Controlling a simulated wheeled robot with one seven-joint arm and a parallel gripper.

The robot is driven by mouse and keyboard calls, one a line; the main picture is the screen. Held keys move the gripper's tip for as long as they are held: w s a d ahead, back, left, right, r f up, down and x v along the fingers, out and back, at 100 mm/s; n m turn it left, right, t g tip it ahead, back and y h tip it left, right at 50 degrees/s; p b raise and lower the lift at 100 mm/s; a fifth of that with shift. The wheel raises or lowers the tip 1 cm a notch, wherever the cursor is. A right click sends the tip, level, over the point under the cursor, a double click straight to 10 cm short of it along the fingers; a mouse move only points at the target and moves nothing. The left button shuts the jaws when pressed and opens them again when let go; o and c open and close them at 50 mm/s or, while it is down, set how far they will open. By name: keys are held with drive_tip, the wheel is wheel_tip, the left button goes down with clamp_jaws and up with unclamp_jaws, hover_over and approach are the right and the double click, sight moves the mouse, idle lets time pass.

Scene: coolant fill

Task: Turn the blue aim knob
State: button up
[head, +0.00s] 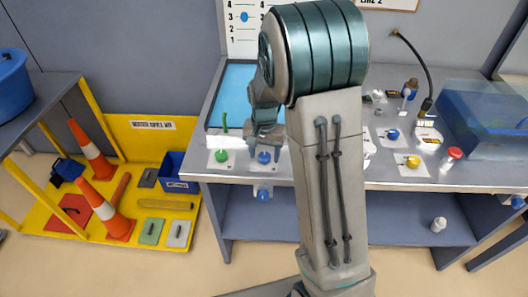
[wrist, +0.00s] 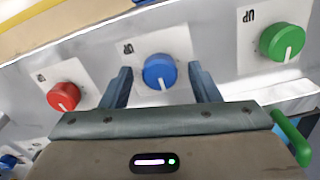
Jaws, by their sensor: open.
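A blue knob (wrist: 159,72) with a white pointer line sits on a white plate in the wrist view. The plate has small lettering, and the line points down in the picture. My gripper (wrist: 161,80) is open, with one finger on each side of this knob and visible gaps between. In the head view my gripper (head: 264,138) is over the table's front left part, just above a blue knob (head: 264,157). My arm hides the area to the right of it. I cannot read a label naming the aim knob.
A green knob (wrist: 284,42) and a red knob (wrist: 63,96) flank the blue one. A green upright handle (head: 225,122) stands close to my gripper. Other knobs, blue (head: 392,134) and yellow (head: 413,161), and a clear blue tank (head: 487,120) are at right.

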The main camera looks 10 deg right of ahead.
sight(265, 156)
drive_tip(key=c, duration=1)
drive_tip(key=shift+n+b, duration=0.65)
drive_tip(key=shift+n, duration=1.55)
drive_tip(key=o, duration=1)
wheel_tip(265, 156, up, 14)
drive_tip(key=shift+s, duration=0.1)
